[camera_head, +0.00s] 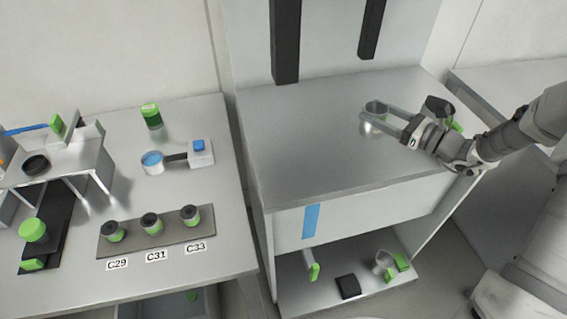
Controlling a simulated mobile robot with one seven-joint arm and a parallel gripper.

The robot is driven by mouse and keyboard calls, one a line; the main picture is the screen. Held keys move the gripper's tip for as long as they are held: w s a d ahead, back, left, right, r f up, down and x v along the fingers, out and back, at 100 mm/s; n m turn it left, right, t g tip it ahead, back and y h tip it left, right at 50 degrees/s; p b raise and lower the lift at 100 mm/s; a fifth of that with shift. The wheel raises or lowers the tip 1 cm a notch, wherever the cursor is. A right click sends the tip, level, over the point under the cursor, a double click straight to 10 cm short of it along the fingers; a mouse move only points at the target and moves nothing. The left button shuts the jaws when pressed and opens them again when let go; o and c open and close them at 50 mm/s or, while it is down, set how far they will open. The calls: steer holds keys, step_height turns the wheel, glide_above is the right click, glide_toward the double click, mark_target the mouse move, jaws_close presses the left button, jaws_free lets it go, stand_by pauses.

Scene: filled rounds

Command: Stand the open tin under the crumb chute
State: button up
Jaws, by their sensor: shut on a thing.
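A small open metal tin (376,107) is held between the fingers of my gripper (374,115), over the right part of the grey cabinet top (300,140). Its open mouth faces up and it looks upright. A reflection shows below it; I cannot tell whether its base touches the surface. Two dark vertical chutes hang at the back: a wide one (285,40) left of the tin and a narrower one (372,28) behind it. Neither is labelled, so I cannot tell which is the crumb chute. The tin is in front of both.
The cabinet top is otherwise clear. A lower shelf holds a black block (348,286) and green-marked pieces (398,262). The left table has a rack of jars (151,223), a blue-topped device (201,152), a green-lidded jar (151,115) and a metal stand (70,160).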

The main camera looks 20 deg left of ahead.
steer(key=w+a+r+n+g+y+b, duration=0.1)
steer(key=w+a+r+g+b, duration=0.15)
steer(key=a+b, duration=0.75)
steer(key=shift+t, duration=0.35)
steer(key=s+a+f, duration=0.2)
steer(key=a+f, duration=0.1)
steer(key=s+a+f+b, duration=0.1)
steer(key=s+a+f, duration=0.1)
steer(key=a+f, duration=0.2)
steer(key=s+a+f, duration=0.3)
steer(key=a, duration=0.1)
steer(key=shift+s+a+f, duration=0.1)
steer(key=shift+a+f, duration=0.1)
steer(key=shift+f, duration=0.05)
steer(key=shift+r, duration=0.1)
steer(key=o, duration=1.4)
steer(key=p+v, duration=0.1)
steer(key=v, duration=1.1)
